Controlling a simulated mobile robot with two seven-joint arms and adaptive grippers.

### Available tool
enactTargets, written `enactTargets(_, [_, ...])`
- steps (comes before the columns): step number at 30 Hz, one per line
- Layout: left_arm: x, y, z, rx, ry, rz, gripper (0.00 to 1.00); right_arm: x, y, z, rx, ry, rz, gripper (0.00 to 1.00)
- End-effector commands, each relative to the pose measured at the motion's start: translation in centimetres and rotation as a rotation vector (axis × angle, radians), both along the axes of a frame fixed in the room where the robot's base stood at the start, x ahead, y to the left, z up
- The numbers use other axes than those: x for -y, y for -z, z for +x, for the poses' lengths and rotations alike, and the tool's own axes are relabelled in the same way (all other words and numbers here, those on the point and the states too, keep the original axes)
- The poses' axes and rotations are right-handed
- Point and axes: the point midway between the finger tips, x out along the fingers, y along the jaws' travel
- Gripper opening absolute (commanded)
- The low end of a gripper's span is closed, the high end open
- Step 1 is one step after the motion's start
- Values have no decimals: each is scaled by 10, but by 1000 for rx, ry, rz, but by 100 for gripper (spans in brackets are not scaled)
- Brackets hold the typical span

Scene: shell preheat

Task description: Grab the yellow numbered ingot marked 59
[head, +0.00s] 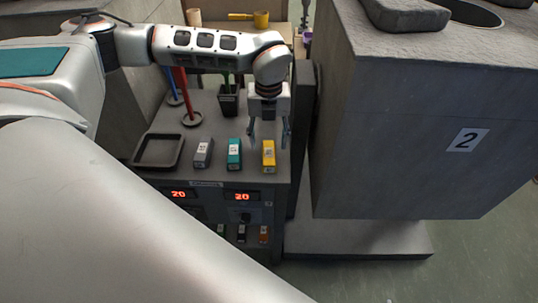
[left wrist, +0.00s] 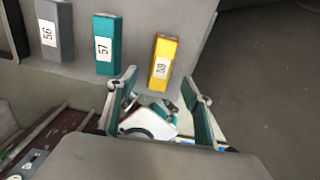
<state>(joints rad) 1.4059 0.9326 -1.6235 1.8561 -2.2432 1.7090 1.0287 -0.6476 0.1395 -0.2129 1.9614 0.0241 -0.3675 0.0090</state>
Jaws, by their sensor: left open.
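The yellow ingot marked 59 (head: 268,155) lies at the right end of a row of ingots on the grey bench top. It also shows in the left wrist view (left wrist: 163,62), where its label is readable, beyond the fingertips and between their lines. My left gripper (head: 269,143) points down just behind and above the yellow ingot in the head view. Its two fingers are spread, with nothing between them; they also show in the left wrist view (left wrist: 160,88). No contact with the ingot is visible. My right gripper is not in view.
Beside it lie a teal ingot marked 57 (left wrist: 107,45) and a grey ingot marked 56 (left wrist: 54,30). A dark tray (head: 158,165) sits left of them. A black holder (head: 229,107) stands behind. A large grey block marked 2 (head: 420,130) rises right of the bench.

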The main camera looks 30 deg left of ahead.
Motion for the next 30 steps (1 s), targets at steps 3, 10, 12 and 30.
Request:
enactTargets(3, [0,11,1,0,1,-1,50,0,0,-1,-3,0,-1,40])
enactTargets(10, [-2,43,5,-1,2,-2,50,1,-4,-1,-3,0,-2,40])
enactTargets(12, [-2,51,4,-1,3,-2,50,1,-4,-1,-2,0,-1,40])
enactTargets(30, [-2,57,5,2,3,-3,0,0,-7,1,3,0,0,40])
